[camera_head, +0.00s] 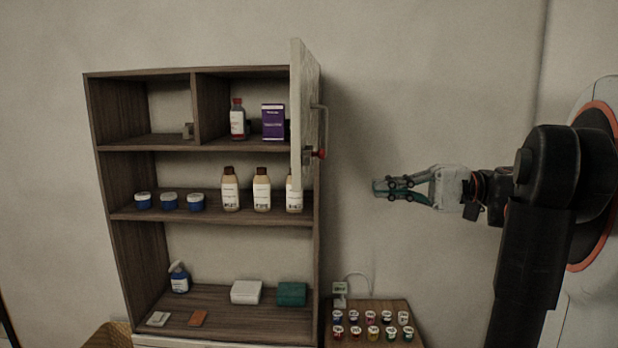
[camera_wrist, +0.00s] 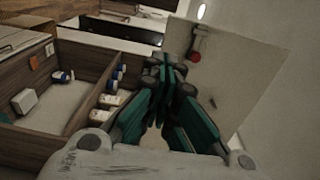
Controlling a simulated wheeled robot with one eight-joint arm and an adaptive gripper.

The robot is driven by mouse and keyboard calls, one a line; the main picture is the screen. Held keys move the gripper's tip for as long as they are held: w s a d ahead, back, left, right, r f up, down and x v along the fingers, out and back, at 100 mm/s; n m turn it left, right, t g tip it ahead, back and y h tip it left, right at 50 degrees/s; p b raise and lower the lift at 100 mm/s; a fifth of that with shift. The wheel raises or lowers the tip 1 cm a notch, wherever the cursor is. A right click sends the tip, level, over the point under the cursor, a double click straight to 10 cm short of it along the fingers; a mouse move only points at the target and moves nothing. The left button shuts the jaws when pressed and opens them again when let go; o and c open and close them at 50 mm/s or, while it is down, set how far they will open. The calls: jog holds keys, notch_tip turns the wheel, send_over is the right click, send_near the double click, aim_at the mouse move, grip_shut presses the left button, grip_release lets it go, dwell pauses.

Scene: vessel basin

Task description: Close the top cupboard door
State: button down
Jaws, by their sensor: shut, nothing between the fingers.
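The top cupboard door (camera_head: 306,110) is a pale panel hinged at the right side of the wooden cupboard. It stands open, swung out toward the camera and seen nearly edge-on. A bar handle (camera_head: 324,130) with a red end is on its right-facing side. In the wrist view the door (camera_wrist: 235,75) is a pale panel beyond the fingers, with a red knob (camera_wrist: 197,57) on it. My gripper (camera_head: 378,187) is shut and empty, to the right of the door and a little lower than the handle, apart from it in the head view. Its teal fingers (camera_wrist: 172,75) show in the wrist view.
The upper right compartment holds a red-capped bottle (camera_head: 237,119) and a purple box (camera_head: 273,122). Bottles (camera_head: 261,190) and blue jars (camera_head: 169,201) stand on the middle shelf. A small table (camera_head: 400,306) with several small jars stands below my gripper. Bare wall lies between door and arm.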

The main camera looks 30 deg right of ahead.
jog(key=p, duration=0.3)
send_near(305, 181)
jog(key=x, duration=0.6)
jog(key=shift+s+a, duration=0.25)
jog(key=shift+a, duration=0.2)
jog(key=shift+w+a, duration=0.15)
jog(key=shift+w, duration=0.1)
